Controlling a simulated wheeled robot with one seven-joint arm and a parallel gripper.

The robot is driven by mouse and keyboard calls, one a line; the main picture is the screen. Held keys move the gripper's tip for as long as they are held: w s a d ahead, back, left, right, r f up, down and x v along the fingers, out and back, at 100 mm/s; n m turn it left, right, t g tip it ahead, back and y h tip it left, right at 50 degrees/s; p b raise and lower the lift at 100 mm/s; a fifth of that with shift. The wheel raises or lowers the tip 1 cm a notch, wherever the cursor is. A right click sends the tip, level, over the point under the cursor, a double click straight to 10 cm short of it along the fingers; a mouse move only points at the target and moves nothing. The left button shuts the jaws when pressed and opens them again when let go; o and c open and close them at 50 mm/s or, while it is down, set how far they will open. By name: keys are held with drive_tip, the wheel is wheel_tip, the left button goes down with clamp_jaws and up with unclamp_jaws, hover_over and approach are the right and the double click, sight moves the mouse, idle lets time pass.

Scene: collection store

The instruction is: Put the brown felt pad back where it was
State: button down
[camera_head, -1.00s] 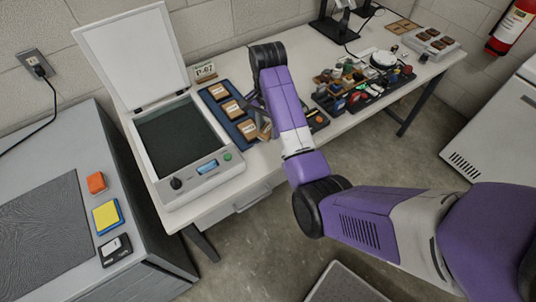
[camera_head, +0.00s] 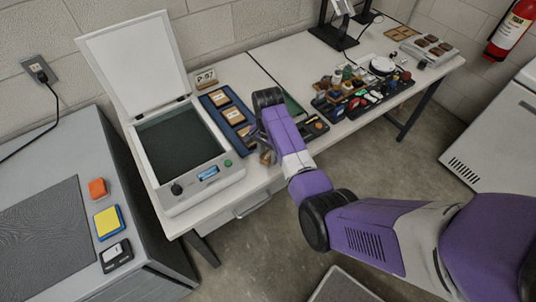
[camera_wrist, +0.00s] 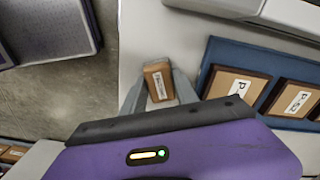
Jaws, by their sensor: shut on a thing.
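My gripper (camera_wrist: 158,88) is shut on a small brown block (camera_wrist: 157,76) with a white label, held between the two grey fingers. Whether this block is felt cannot be told. In the head view the held block (camera_head: 266,157) shows small beside the table's front edge, partly hidden by my gripper. A blue tray (camera_wrist: 221,56) lies beside it, to the right in the wrist view, with brown labelled pieces (camera_wrist: 238,88) in it. In the head view the blue tray (camera_head: 211,103) lies between the scanner and my arm, its near end partly covered.
An open-lidded scanner (camera_head: 180,145) stands left of the tray. A black tray of small coloured items (camera_head: 374,102) lies right of my arm. A grey holder with dark brown pieces (camera_head: 424,55) sits at the table's far right. Table edge and floor lie close by.

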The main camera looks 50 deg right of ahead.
sight(268, 155)
drive_tip(key=shift+f, duration=0.2)
drive_tip(key=c, duration=0.9)
unclamp_jaws()
drive_tip(key=shift+c, duration=0.2)
drive_tip(key=shift+r, duration=0.1)
wheel_tip(268, 155, up, 12)
drive_tip(key=shift+r, duration=0.15)
